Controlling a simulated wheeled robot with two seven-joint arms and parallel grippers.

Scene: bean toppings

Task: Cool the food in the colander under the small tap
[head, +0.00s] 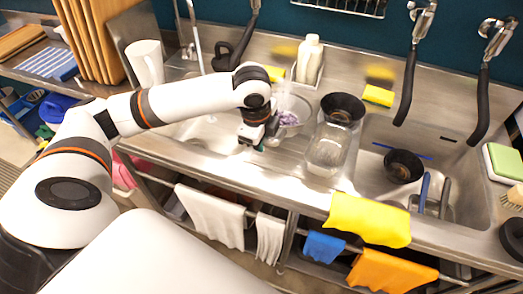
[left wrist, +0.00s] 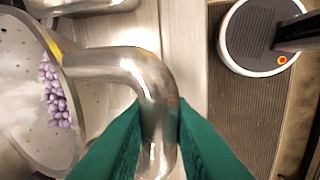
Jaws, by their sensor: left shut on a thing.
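The colander (head: 297,106), light-coloured with small holes, is at the left sink, partly hidden behind my left gripper (head: 258,140). Purple beans (head: 289,118) lie in it. The left wrist view shows the colander (left wrist: 18,110) tilted at the left, with the beans (left wrist: 55,92) against its wall. The green fingers of my left gripper (left wrist: 160,112) are shut on its bent metal handle (left wrist: 152,75). A slim metal tap (head: 195,38) stands behind the left sink. I cannot tell whether water reaches the beans. My right gripper is not in view.
A clear container (head: 327,150) and a black bowl (head: 343,107) stand right of the colander. Another black bowl (head: 404,166) is in the right sink. A white bottle (head: 309,58) stands behind. A white jug (head: 146,63) stands at the left. Cloths hang along the front rail.

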